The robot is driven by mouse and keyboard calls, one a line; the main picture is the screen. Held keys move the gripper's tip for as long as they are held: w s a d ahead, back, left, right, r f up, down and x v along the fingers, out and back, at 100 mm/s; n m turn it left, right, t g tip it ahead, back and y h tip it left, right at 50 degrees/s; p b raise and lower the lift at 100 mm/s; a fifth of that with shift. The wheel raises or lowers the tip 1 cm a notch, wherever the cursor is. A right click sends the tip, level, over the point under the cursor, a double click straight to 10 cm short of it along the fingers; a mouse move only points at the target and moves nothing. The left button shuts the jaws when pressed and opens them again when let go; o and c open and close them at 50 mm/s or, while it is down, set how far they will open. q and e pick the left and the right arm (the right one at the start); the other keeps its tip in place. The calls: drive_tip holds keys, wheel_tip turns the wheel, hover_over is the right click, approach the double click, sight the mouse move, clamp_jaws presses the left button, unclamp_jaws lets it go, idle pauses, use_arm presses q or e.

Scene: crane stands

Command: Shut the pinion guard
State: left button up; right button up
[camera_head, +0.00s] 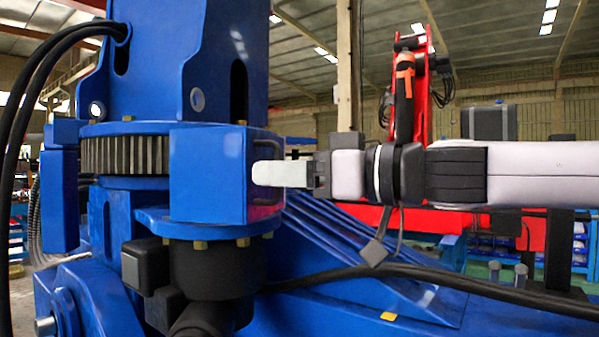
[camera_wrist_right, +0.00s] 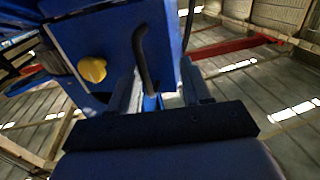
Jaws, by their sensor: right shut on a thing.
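The pinion guard (camera_head: 208,178) is a blue box-like cover beside the toothed ring gear (camera_head: 125,155), above a blue flange with yellow bolts. No pinion shows; I cannot tell how far the guard is from fully shut. My right gripper (camera_head: 268,173) comes in from the right, its pale fingers at the guard's right side. In the right wrist view, the gripper (camera_wrist_right: 158,88) is shut on a dark bent handle (camera_wrist_right: 143,55) on the blue guard face (camera_wrist_right: 110,40). In the head view the fingers partly hide this handle. My left gripper is not in view.
A blue crane column (camera_head: 185,60) rises above the gear. A dark cylindrical housing (camera_head: 215,270) hangs below the flange. A black cable (camera_head: 430,278) runs across the blue base to the right. Black hoses (camera_head: 35,90) hang at left. A red machine (camera_head: 425,90) stands behind.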

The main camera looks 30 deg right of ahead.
drive_tip(key=s+d+p, duration=0.1)
drive_tip(key=s+p, duration=0.3)
drive_tip(key=s, duration=0.4)
drive_tip(key=shift+s+d+r, duration=0.15)
drive_tip(key=shift+d, duration=0.2)
idle(0.4)
